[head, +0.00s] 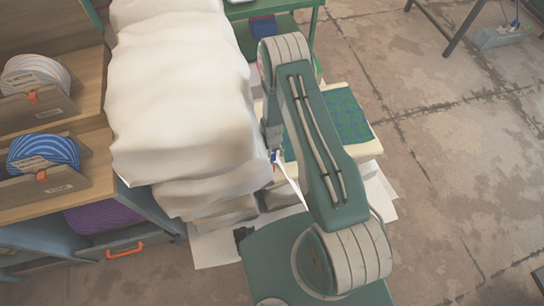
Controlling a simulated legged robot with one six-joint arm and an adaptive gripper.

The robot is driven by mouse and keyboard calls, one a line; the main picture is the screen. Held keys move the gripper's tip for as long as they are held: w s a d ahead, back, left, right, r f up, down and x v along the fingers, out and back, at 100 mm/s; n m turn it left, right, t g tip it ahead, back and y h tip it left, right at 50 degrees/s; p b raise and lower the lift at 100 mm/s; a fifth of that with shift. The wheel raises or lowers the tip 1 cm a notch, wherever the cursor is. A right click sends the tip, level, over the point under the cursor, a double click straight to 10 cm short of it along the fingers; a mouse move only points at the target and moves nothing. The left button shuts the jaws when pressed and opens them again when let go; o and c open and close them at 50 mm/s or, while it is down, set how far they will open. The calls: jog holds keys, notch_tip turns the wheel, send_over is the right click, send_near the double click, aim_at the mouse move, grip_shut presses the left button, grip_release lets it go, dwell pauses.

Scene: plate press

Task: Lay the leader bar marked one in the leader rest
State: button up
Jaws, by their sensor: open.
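I cannot make out a leader bar marked one or a leader rest in the head view. My arm runs up the middle of the picture and bends over at its top, and it covers part of the scene behind it. My gripper does not show clearly; it is hidden by or beyond the arm. A small blue and white piece (274,157) shows beside the arm, with a thin white strip (291,185) running down from it; I cannot tell what these are.
A large white draped cover (180,90) stands left of the arm. A cream-edged board with a green-blue top (347,113) lies right of the arm. A green table (283,22) stands behind. The concrete floor (460,170) at right is mostly clear.

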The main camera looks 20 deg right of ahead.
grip_shut()
jog(key=shift+r, duration=0.1)
dwell(0.3)
